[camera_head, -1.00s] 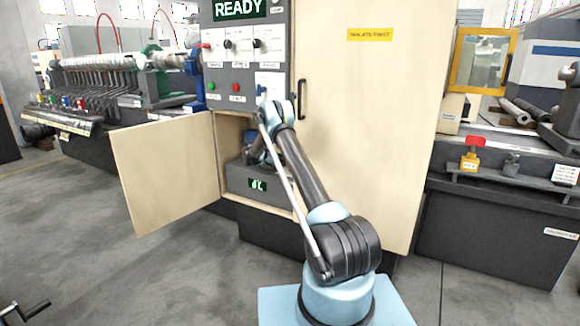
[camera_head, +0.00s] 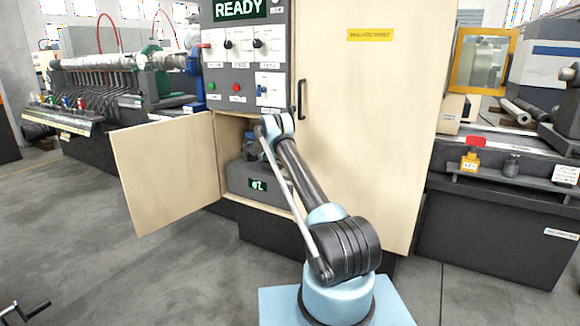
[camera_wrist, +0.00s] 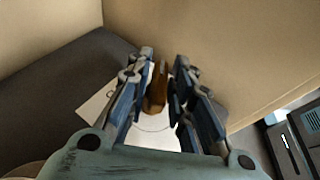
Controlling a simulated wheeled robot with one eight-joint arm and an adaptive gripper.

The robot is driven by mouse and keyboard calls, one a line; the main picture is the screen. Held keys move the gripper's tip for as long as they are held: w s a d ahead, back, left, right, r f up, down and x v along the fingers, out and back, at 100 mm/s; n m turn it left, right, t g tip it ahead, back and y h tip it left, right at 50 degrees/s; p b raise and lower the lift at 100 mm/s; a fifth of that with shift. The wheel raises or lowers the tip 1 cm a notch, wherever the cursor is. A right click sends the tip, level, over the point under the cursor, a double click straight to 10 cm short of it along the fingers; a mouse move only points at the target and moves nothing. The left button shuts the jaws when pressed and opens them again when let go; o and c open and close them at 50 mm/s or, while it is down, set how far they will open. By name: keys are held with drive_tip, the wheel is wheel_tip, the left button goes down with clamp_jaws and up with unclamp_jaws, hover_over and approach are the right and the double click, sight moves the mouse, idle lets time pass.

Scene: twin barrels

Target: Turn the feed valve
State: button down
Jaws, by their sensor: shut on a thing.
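An orange-brown handle (camera_wrist: 156,92) stands between the fingers of my gripper (camera_wrist: 165,60) in the wrist view. The blue fingers are shut on it, one on each side. A white tag or plate (camera_wrist: 96,105) lies beyond it, partly hidden by the fingers; I cannot read it. In the head view my arm reaches into the open lower compartment of the cabinet (camera_head: 340,180), and my arm and the compartment's shade mostly hide the gripper and handle. I cannot tell how far the handle is turned.
The compartment's door (camera_head: 165,172) hangs open to the left. A grey box with a green display (camera_head: 257,184) sits low inside. Above is a panel with switches and a READY sign (camera_head: 240,10).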

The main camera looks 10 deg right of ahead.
drive_tip(key=c, duration=1.6)
unclamp_jaws()
drive_tip(key=shift+w, duration=0.1)
drive_tip(key=v, duration=1.2)
drive_tip(key=shift+f, duration=0.1)
